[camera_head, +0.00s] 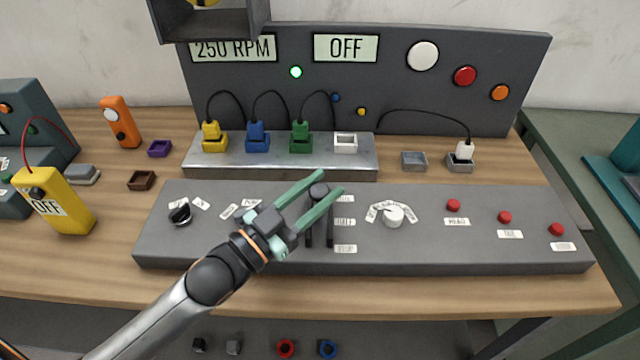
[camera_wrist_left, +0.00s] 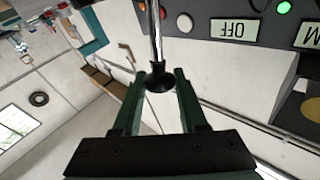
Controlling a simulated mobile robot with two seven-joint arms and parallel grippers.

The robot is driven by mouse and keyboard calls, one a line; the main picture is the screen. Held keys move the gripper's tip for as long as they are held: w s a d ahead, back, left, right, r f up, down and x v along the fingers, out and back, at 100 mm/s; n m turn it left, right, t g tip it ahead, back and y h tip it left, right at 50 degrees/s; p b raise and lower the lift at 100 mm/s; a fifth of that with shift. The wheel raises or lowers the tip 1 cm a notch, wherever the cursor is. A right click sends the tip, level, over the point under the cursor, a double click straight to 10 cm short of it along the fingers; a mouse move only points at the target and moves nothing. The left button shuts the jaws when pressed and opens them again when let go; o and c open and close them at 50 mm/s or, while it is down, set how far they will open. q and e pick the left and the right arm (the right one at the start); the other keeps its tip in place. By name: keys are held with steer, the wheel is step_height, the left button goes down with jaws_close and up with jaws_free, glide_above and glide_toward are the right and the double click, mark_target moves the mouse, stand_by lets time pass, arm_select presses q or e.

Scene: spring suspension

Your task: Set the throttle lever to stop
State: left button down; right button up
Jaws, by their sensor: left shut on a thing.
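The throttle lever (camera_head: 319,190) is a dark stick with a round black knob, in a slotted track on the grey console (camera_head: 430,252). White labels run down the track's right side; the lowest seems to read STOP (camera_head: 346,248). The knob is near the upper label, at the far end of the track. My left gripper (camera_head: 331,183) reaches in from the lower left, its green fingers shut on the knob. In the left wrist view the knob (camera_wrist_left: 160,82) sits between the fingertips (camera_wrist_left: 157,74) on a shiny rod. My right gripper is not in view.
A back panel shows 250 RPM (camera_head: 234,48) and OFF (camera_head: 346,48), with a lit green lamp. A white dial (camera_head: 393,217) is right of the lever and a black knob (camera_head: 180,214) is at the left. Several red buttons (camera_head: 504,217) line the right. A yellow meter (camera_head: 58,200) stands left.

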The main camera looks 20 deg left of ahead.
arm_select(q)
steer(key=shift+s+d+f, duration=0.15)
steer(key=shift+s, duration=0.2)
steer(key=shift+s+d+f, duration=0.1)
steer(key=shift+s, duration=0.25)
steer(key=shift+s+d+f+m+h+b, duration=0.2)
steer(key=shift+s+f+m+h+b, duration=0.25)
steer(key=shift+s, duration=0.2)
steer(key=shift+c, duration=2.3)
jaws_free()
steer(key=shift+s+a, duration=0.1)
steer(key=b+v, duration=0.2)
steer(key=v, duration=1)
steer(key=shift+s+f, duration=0.15)
steer(key=shift+f, duration=0.1)
